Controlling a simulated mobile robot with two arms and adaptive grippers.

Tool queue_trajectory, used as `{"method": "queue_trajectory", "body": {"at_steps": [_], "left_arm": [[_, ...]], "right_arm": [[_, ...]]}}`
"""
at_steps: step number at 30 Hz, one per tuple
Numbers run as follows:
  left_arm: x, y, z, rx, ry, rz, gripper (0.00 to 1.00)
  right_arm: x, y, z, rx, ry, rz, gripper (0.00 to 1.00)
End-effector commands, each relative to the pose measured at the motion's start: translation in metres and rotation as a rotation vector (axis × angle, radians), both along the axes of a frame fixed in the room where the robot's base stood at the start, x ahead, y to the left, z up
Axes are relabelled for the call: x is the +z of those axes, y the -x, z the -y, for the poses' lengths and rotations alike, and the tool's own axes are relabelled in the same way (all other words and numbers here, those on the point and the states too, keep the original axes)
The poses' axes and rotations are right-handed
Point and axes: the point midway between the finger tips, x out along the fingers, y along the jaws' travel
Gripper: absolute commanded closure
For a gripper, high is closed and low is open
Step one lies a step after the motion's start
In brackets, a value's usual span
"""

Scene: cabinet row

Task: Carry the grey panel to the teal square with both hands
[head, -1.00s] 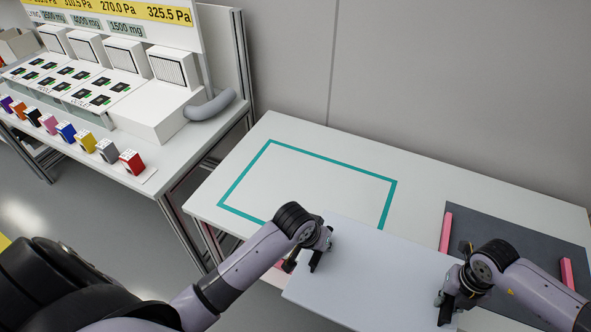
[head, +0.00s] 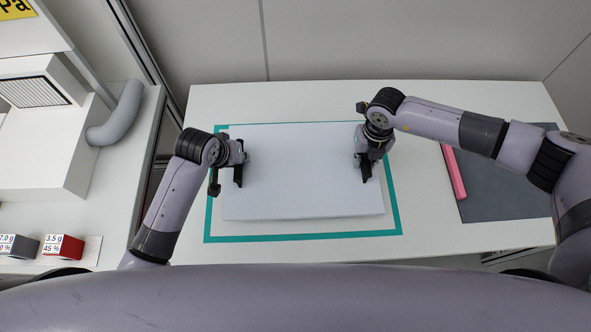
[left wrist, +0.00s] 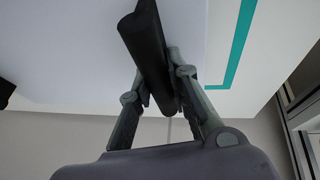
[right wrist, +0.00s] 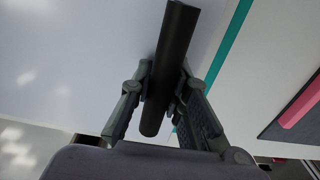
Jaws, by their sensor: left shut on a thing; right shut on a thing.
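The pale grey panel (head: 300,185) lies flat over the teal square (head: 300,236) in the head view, nearer its back edge, with a teal strip showing at the left, front and right. I cannot tell whether it touches the table or hovers just above it. My left gripper (head: 241,167) is shut on the black handle at the panel's left side; that handle also shows in the left wrist view (left wrist: 147,45). My right gripper (head: 364,165) is shut on the right black handle, seen between the fingers in the right wrist view (right wrist: 171,65).
The white table (head: 440,235) has bare space in front of and beside the square. A dark grey mat (head: 500,195) with a pink bar (head: 453,172) lies at the right. A separate bench with a grey curved pipe (head: 118,118) and a red box (head: 63,247) stands left.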

Motion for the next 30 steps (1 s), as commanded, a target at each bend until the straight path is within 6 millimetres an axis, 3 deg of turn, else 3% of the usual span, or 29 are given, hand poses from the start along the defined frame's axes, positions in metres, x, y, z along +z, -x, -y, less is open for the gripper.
{"method": "queue_trajectory", "body": {"at_steps": [17,30], "left_arm": [[0.001,-0.002,0.001,0.002,0.005,0.006,1.0],[-0.02,-0.002,0.001,0.002,0.005,0.006,1.0]], "right_arm": [[-0.001,0.0,0.002,-0.002,0.003,-0.001,1.0],[-0.022,0.0,0.002,-0.002,0.003,-0.001,1.0]]}}
